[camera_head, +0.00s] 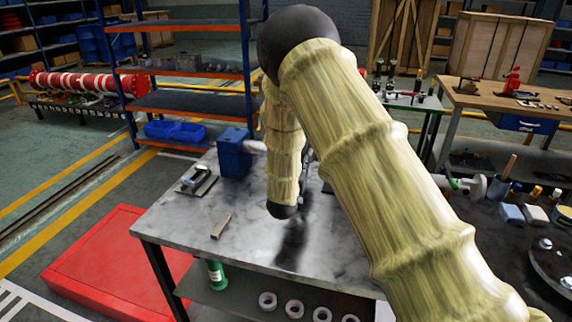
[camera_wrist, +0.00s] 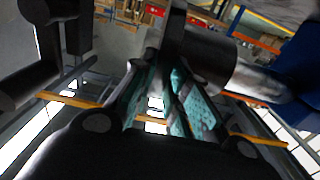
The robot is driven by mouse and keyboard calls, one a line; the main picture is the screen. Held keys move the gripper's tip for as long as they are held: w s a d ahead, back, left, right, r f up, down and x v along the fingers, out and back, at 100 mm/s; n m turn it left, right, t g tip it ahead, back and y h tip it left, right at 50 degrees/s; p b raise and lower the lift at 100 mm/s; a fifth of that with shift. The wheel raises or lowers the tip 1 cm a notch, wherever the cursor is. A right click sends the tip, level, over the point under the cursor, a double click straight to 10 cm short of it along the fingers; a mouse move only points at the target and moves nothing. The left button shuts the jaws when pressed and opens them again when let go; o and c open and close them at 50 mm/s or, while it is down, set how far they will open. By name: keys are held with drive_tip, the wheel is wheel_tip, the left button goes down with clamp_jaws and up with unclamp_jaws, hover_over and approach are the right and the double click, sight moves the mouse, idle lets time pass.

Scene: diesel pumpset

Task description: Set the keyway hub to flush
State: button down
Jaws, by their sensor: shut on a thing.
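The keyway hub (camera_wrist: 208,58) appears in the wrist view as a dark grey cylinder with a darker upright part at its left side. It sits on a pale shaft (camera_wrist: 255,82) coming from a blue machine body (camera_wrist: 302,62) at the right. My gripper (camera_wrist: 168,65), with teal-lined fingers, is shut on the hub's left end; the contact is dark and partly hidden. In the head view the blue body (camera_head: 233,155) stands on the grey table, its pale shaft (camera_head: 256,146) pointing right. There my arm hides the hub and my gripper. Whether the hub is flush cannot be told.
The grey table (camera_head: 170,215) carries a small block (camera_head: 221,226) and a dark plate with a tool (camera_head: 197,181). Its lower shelf holds a green can (camera_head: 217,274) and several rings. A red platform (camera_head: 100,275) lies at left. Tools and cups stand at right.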

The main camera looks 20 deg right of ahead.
drive_tip(key=shift+s+d+r, duration=0.1)
drive_tip(key=shift+s+d, duration=0.55)
drive_tip(key=shift+d, duration=0.25)
drive_tip(key=c, duration=1.8)
unclamp_jaws()
drive_tip(key=shift+d, duration=0.1)
drive_tip(key=o, duration=0.4)
drive_tip(key=shift+s+r, duration=0.15)
drive_tip(key=shift+s, duration=0.05)
drive_tip(key=shift+c, duration=0.2)
drive_tip(key=shift+o, duration=0.3)
drive_tip(key=shift+s+r, duration=0.15)
drive_tip(key=v, duration=1.2)
